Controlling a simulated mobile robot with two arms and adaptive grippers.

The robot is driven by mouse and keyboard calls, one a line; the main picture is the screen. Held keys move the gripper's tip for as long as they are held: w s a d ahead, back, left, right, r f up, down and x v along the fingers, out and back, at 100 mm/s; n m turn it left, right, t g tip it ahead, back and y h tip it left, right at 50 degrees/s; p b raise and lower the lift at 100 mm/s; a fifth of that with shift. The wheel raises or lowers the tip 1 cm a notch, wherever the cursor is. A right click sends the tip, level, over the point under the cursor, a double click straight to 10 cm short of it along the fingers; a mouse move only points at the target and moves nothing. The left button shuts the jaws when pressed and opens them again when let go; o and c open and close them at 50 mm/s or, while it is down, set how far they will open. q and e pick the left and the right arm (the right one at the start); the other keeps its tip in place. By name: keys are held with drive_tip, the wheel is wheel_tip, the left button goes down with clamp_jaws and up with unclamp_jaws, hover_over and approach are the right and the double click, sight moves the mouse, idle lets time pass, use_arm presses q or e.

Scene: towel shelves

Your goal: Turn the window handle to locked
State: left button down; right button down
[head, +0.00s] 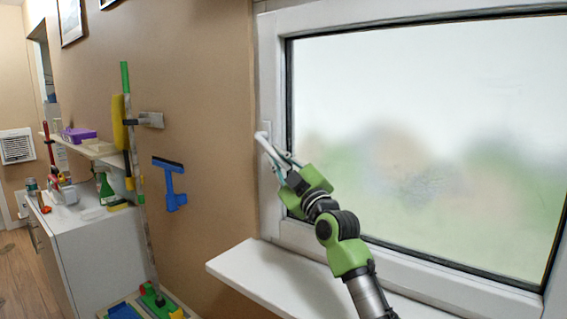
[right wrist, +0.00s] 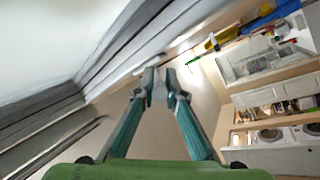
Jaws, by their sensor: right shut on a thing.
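The white window handle (head: 265,141) is on the left side of the white window frame (head: 271,60). In the head view its visible part slants down to the right toward my fingers. My right gripper (head: 278,160) reaches up from the lower right and is shut on the handle. The right wrist view shows a pale part of the handle (right wrist: 159,84) between the two fingertips (right wrist: 158,77). The fingers hide part of the handle, so its exact angle is hard to tell. My left gripper is not in view.
A white sill (head: 270,276) juts out below the window. Left of the window, a blue squeegee (head: 170,185) hangs on the tan wall. Further left are a pole with a yellow head (head: 118,122), a white cabinet (head: 100,250) and a green spray bottle (head: 105,188).

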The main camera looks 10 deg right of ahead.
drive_tip(key=shift+d+r, duration=0.4)
drive_tip(key=c, duration=2.1)
unclamp_jaws()
drive_tip(key=v, duration=0.8)
drive_tip(key=d+v, duration=0.1)
drive_tip(key=v, duration=0.3)
drive_tip(key=shift+w+f, duration=0.35)
drive_tip(key=shift+a, duration=0.1)
